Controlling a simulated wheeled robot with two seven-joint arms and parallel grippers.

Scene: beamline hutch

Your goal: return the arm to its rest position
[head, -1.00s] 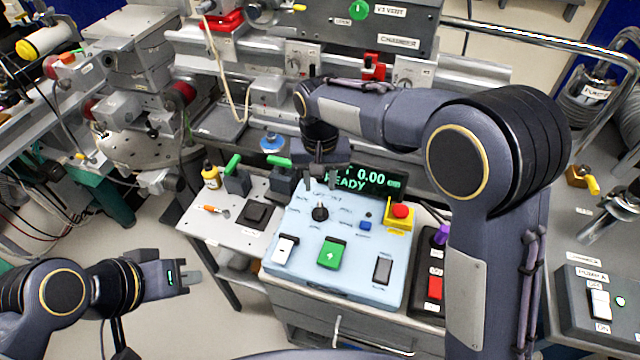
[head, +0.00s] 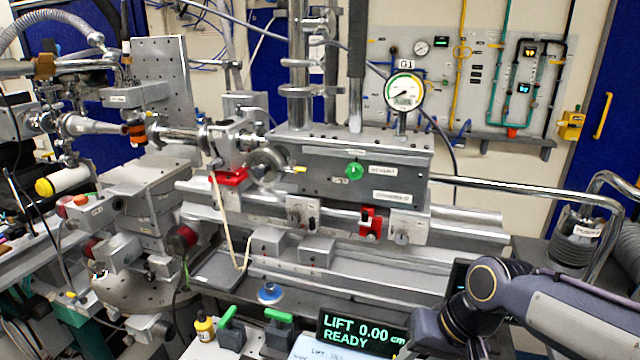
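My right arm (head: 560,300) comes in from the lower right in the head view, its wrist bent down beside the display. The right gripper is cut off below the bottom edge, so its fingers do not show. My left arm and gripper are out of view. The lit display (head: 360,336) reads "LIFT 0.00 cm READY". Only the top of the light blue control panel (head: 318,349) shows below it; its switches are out of view.
A metal tube rail (head: 520,187) runs behind my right arm.

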